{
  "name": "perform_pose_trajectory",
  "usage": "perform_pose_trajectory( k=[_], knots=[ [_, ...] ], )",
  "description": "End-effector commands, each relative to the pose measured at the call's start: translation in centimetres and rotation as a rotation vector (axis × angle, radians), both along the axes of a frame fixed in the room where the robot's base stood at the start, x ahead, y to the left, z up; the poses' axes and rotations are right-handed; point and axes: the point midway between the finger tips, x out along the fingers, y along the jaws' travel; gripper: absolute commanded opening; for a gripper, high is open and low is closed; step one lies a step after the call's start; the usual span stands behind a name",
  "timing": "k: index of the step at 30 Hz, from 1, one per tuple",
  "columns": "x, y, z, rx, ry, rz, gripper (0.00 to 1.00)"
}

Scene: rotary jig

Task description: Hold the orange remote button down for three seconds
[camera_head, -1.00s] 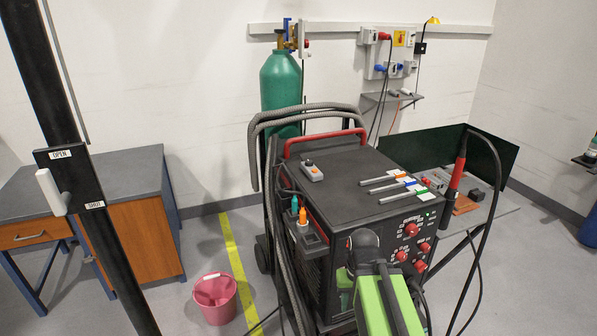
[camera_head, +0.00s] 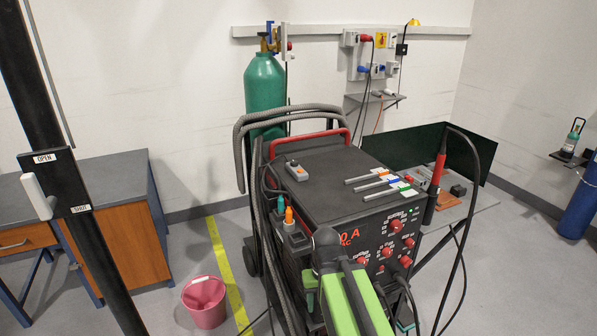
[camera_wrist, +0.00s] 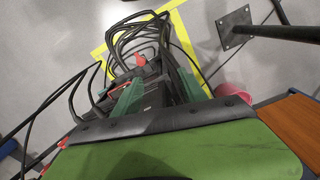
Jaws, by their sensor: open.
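A small grey remote (camera_head: 297,171) lies on top of the black welding machine (camera_head: 335,180), near its back left. A small dark orange spot, perhaps its button, shows at its upper end; it is too small to tell. My gripper is at the end of my green and black arm in front of the machine, and its fingertips are hard to make out in the head view. In the wrist view my gripper (camera_wrist: 157,92) has its two green fingers apart with nothing held between them. The remote cannot be made out in the wrist view.
Three rods with coloured tags (camera_head: 385,184) lie on the machine's top. A hose (camera_head: 240,150) and red handle border it. A green cylinder (camera_head: 265,92) stands behind, a pink bucket (camera_head: 205,302) on the floor at left. A black post (camera_head: 75,180) stands at far left.

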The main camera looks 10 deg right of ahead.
Motion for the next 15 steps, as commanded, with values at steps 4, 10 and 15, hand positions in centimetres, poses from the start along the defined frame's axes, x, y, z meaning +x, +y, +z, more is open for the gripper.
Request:
perform_pose_trajectory(
  k=[4,10,15],
  knots=[
    [0.00,0.00,0.00,0.000,0.000,0.000,0.28],
    [0.00,0.00,0.00,0.000,0.000,0.000,0.02],
    [0.00,0.00,0.00,0.000,0.000,0.000,0.00]
  ],
)
